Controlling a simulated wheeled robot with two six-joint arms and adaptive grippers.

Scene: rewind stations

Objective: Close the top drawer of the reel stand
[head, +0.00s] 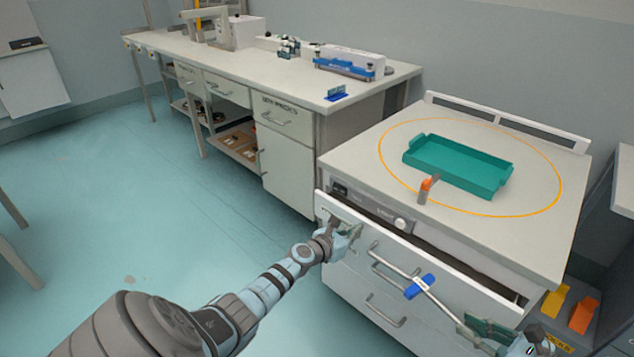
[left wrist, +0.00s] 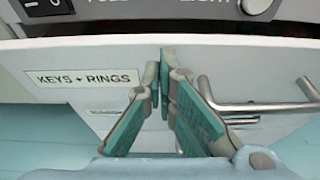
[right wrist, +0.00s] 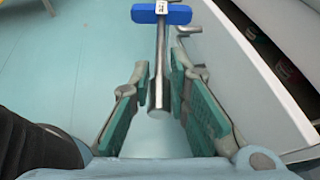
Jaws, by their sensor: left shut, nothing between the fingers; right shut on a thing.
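The reel stand (head: 345,265) stands at the right in the head view. Its top drawer (head: 385,237) is a little open, with a dark gap behind its white front. The drawer front (left wrist: 245,75) fills the left wrist view, with a "KEYS + RINGS" label. My left gripper (head: 352,232) is shut and empty, its tips at the drawer front near its left end; contact is unclear. My right gripper (head: 490,335) is shut on a metal rod (right wrist: 159,80) near the drawer's right end. The rod carries a blue block (head: 420,286), also seen in the right wrist view (right wrist: 161,14).
A teal tray (head: 455,165) and a small orange-topped object (head: 426,190) are on the stand's top. A lower drawer handle (head: 385,312) is below. Yellow and orange bins (head: 583,315) are at the right.

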